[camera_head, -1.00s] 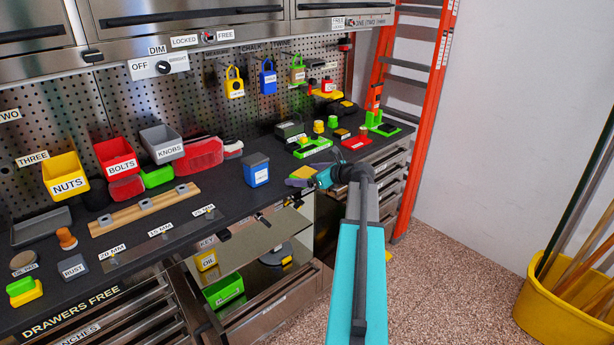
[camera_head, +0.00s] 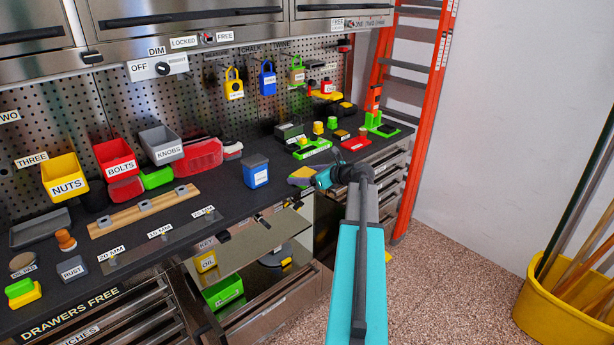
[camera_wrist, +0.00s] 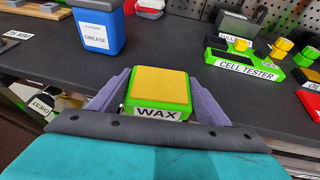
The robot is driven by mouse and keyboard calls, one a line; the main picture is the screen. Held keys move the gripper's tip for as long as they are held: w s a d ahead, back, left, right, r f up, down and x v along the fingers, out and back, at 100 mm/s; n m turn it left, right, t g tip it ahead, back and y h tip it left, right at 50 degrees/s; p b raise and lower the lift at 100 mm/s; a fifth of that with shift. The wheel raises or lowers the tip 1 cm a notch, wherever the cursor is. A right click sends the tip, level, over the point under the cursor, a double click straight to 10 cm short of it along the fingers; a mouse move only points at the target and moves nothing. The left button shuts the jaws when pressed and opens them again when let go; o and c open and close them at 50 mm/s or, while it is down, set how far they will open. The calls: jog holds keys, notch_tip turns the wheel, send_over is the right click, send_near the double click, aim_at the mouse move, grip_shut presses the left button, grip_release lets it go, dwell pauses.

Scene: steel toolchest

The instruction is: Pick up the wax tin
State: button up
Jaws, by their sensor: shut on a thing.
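The wax tin (camera_wrist: 160,88) is a small green box with a yellow-orange top and a white WAX label on its near side. My gripper (camera_wrist: 158,100) is shut on it, with a purple finger against each side. In the head view the tin (camera_head: 303,173) shows small at the tip of my arm, over the front edge of the dark worktop. My gripper (camera_head: 304,180) is partly hidden there. I cannot tell whether the tin touches the worktop.
A blue GREASE tub (camera_wrist: 100,32) stands to the left of the tin. A green CELL TESTER (camera_wrist: 244,66) stands to the right. The worktop just behind the tin is clear.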

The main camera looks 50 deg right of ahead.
aim_at(305, 173)
jog(key=shift+r+b, duration=0.4)
jog(key=shift+r, duration=1.15)
jog(key=s+d+r+b, duration=0.1)
jog(key=s+d+b, duration=0.1)
jog(key=s+d, duration=0.8)
jog(key=shift+v, duration=1.2)
jog(key=shift+s+f, duration=0.1)
jog(key=shift+s, duration=0.05)
